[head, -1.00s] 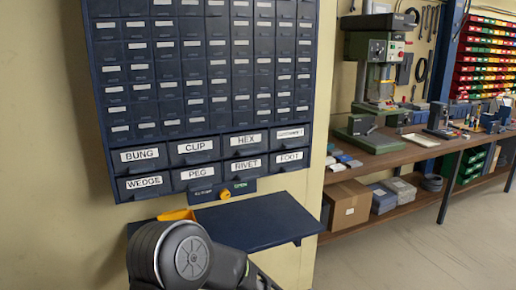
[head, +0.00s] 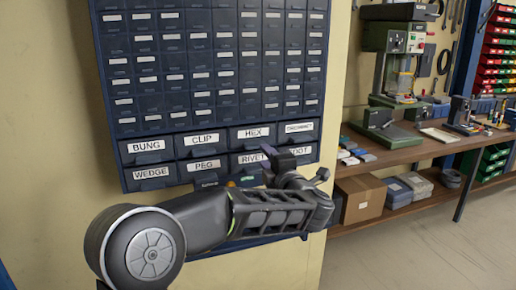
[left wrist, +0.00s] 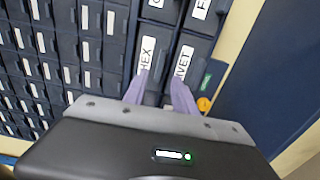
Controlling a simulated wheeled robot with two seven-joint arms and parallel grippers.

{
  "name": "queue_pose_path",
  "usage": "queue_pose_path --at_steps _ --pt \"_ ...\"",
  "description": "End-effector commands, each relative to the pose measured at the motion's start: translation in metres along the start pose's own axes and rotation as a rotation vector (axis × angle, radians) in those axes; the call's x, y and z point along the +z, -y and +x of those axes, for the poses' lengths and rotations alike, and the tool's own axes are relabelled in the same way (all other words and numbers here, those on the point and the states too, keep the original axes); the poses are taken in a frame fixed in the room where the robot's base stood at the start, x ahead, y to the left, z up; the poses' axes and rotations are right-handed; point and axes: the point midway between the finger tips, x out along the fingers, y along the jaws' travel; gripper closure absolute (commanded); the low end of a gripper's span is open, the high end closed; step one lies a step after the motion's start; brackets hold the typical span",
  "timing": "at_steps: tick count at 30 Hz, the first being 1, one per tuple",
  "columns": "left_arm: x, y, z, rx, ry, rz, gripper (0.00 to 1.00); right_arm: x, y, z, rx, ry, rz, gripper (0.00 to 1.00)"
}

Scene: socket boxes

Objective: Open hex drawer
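The hex drawer (head: 250,143) is a dark blue drawer with a white HEX label in the upper row of large drawers. It looks shut, flush with its neighbours. It also shows in the left wrist view (left wrist: 150,58), turned sideways. My left gripper (head: 296,165) is in front of the lower right large drawers in the head view, partly covering RIVET and FOOT. In the left wrist view my left gripper (left wrist: 160,92) has its two purple fingers apart and empty, one over the HEX label's end, the other over the RIVET label. Contact cannot be told. My right gripper is not in view.
BUNG (head: 149,147), CLIP (head: 203,141), WEDGE (head: 151,174) and PEG (head: 206,166) drawers surround it, with many small drawers above. A dark blue shelf (left wrist: 262,85) juts out below the cabinet. A workbench (head: 420,148) with a drill press stands to the right.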

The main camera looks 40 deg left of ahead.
Motion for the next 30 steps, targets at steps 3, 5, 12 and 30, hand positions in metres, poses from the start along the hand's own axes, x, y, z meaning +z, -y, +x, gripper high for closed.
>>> queue_pose_path --at_steps 3,5,12,30 --pt "-0.001 -0.002 0.011 -0.001 -0.002 0.001 0.67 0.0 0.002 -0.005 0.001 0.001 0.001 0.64" --pt "-0.001 -0.002 0.02 -0.002 -0.003 0.002 0.67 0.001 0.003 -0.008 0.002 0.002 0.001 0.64" --pt "-0.001 -0.002 0.057 -0.001 -0.002 0.002 0.67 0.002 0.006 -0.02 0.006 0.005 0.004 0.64" --pt "0.0 0.0 0.075 0.0 0.001 0.002 0.78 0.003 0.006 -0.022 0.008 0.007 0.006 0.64"
